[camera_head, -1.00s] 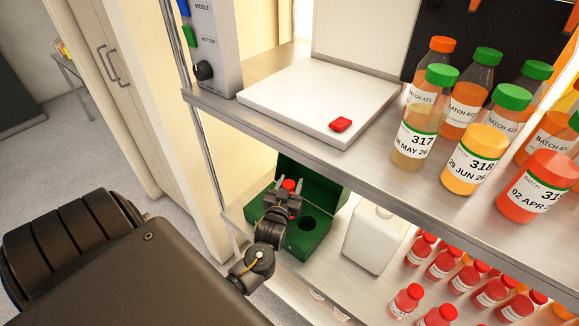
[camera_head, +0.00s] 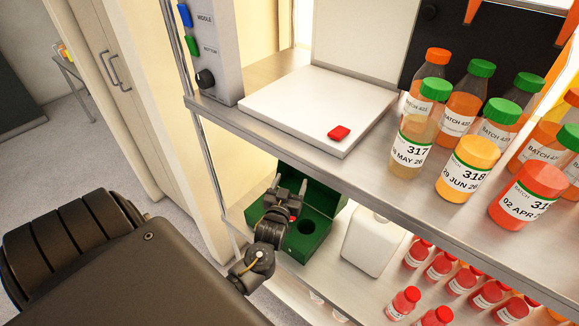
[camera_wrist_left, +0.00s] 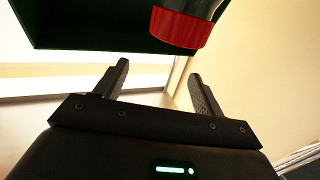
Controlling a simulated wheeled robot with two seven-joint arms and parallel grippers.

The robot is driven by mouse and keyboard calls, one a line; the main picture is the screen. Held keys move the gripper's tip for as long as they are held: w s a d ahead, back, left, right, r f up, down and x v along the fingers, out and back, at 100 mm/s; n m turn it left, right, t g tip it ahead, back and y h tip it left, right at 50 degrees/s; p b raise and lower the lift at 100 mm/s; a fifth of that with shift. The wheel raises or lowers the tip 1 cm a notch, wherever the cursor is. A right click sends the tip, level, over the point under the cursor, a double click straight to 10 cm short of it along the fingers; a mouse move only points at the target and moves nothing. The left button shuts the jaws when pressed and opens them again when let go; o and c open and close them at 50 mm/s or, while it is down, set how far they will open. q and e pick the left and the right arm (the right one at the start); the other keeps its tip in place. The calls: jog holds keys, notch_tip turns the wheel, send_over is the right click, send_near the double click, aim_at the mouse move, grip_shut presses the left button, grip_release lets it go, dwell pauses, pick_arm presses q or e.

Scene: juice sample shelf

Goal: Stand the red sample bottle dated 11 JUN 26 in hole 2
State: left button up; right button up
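The green box (camera_head: 322,206) stands on the lower shelf with its lid raised. One empty round hole shows in it; its number is not legible. My left gripper (camera_head: 290,184) is over the box's left part and hides much of it. Its fingers (camera_wrist_left: 158,85) stand apart with nothing between them in the left wrist view. A red-capped bottle (camera_wrist_left: 181,27) is beyond the fingertips, partly cut off by the frame. In the head view only a bit of red (camera_head: 292,217) shows behind the gripper. Its date and seating are hidden. My right gripper is not in view.
Several small red bottles (camera_head: 405,301) and a white container (camera_head: 372,242) stand right of the box on the lower shelf. The upper shelf edge (camera_head: 300,150) overhangs it.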

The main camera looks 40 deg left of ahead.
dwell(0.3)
pick_arm(q)
jog(key=shift+s+d+f, duration=0.15)
jog(key=shift+s, duration=0.1)
jog(key=b+v, duration=0.2)
jog(key=v, duration=0.8)
jog(key=shift+s, duration=0.2)
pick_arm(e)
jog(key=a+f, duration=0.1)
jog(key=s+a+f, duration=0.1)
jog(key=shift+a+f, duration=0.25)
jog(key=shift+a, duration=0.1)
